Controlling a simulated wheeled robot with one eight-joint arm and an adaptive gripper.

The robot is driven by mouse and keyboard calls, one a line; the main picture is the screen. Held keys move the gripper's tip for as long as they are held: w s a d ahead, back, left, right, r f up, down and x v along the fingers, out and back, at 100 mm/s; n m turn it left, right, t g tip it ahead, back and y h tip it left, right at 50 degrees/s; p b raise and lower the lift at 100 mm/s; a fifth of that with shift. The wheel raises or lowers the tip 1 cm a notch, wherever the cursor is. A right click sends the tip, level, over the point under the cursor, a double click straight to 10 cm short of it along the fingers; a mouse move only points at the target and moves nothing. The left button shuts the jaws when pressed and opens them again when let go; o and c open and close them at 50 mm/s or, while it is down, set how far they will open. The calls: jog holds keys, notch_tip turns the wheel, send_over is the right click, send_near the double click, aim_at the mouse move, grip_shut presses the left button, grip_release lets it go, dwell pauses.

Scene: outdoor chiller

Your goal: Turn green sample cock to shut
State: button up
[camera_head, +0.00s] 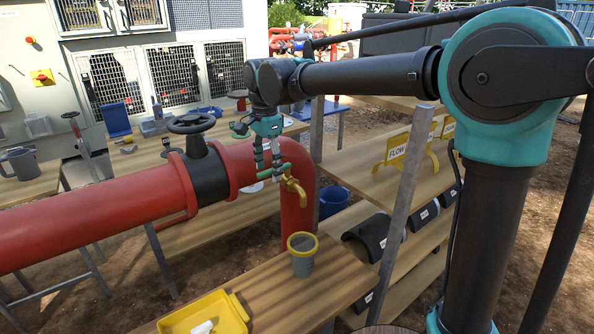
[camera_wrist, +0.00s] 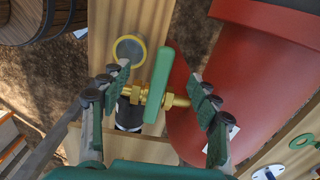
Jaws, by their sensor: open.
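The sample cock has a brass body (camera_head: 293,187) on the side of the red pipe, with a green lever handle (camera_head: 275,170). In the wrist view, the green handle (camera_wrist: 168,84) runs up and down the picture, across the brass body (camera_wrist: 152,97), which lies left to right. My gripper (camera_head: 267,166) points down over the cock. In the wrist view its fingers (camera_wrist: 160,78) are spread, one on each side of the handle, with gaps showing. Nothing is held. Whether the fingertips are level with the handle is hard to tell.
A grey cup with a yellow rim (camera_head: 302,262) stands on the wooden bench below the cock. The large red pipe (camera_head: 110,205) with a black handwheel valve (camera_head: 196,124) runs close by at left. A yellow tray (camera_head: 232,318) is at the front. Shelves (camera_head: 400,190) stand at right.

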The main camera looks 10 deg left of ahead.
aim_at(268, 170)
jog(key=shift+r, duration=3.5)
